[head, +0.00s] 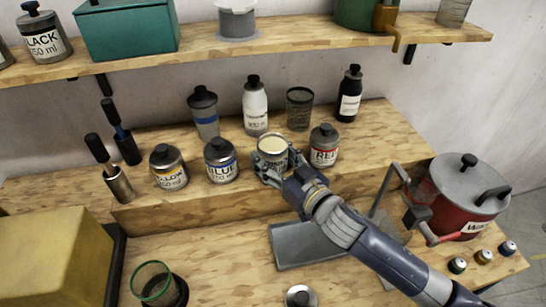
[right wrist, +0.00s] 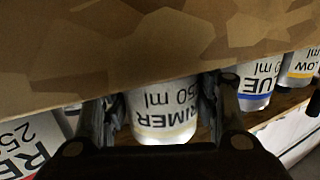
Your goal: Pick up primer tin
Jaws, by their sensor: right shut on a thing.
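The primer tin (head: 272,146) is a small silver tin with a cream top, in the row on the raised wooden step. My right gripper (head: 277,165) reaches it from the front right, with a finger on each side, and is shut on it. In the right wrist view the tin (right wrist: 164,112) appears upside down between the fingers, with its "PRIMER" label showing. I cannot tell whether its base still touches the step. My left gripper is not in view.
The red tin (head: 324,146) stands close to the right and the blue tin (head: 221,160) to the left. Behind are a white bottle (head: 255,106) and a dark mesh cup (head: 299,108). A red pot (head: 462,200) stands at right. An upper shelf (head: 290,38) overhangs the back.

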